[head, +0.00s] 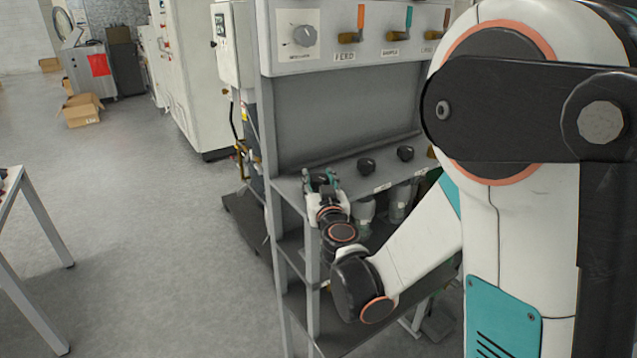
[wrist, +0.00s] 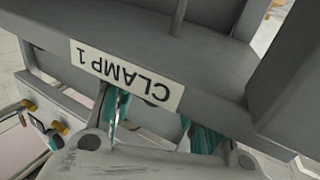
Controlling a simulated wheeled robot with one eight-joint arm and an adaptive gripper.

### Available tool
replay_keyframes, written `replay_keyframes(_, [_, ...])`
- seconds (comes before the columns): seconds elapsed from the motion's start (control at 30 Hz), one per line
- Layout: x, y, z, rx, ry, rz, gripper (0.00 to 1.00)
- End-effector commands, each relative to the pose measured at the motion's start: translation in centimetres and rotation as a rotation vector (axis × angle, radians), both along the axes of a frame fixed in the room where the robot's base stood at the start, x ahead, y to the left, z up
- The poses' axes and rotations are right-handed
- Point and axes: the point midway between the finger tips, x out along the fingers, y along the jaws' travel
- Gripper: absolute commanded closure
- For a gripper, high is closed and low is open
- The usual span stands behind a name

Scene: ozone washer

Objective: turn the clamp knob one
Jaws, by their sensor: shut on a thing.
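My gripper (head: 321,182) is at the left end of the rack's front ledge, its teal fingers shut around the dark clamp knob one (head: 321,178). Most of the knob is hidden by the fingers. In the wrist view, the white label reading CLAMP 1 (wrist: 126,77) shows upside down on the grey ledge, just beyond the teal fingers. The ledge hides the fingertips and the knob there, so its turn angle cannot be told.
Two more black knobs (head: 366,165) (head: 405,153) stand farther right along the ledge. Above them is a panel with a grey dial (head: 305,36) and coloured valve handles. A lower shelf lies under my forearm. Open floor (head: 150,220) is at left, with a table frame (head: 40,220) at the edge.

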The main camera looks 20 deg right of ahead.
Motion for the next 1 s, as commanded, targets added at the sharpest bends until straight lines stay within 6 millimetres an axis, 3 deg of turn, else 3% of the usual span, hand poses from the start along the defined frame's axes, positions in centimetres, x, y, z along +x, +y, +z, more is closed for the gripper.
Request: replay_keyframes(1.0, [0.29, -0.47, 0.06, 0.000, 0.000, 0.949, 0.84])
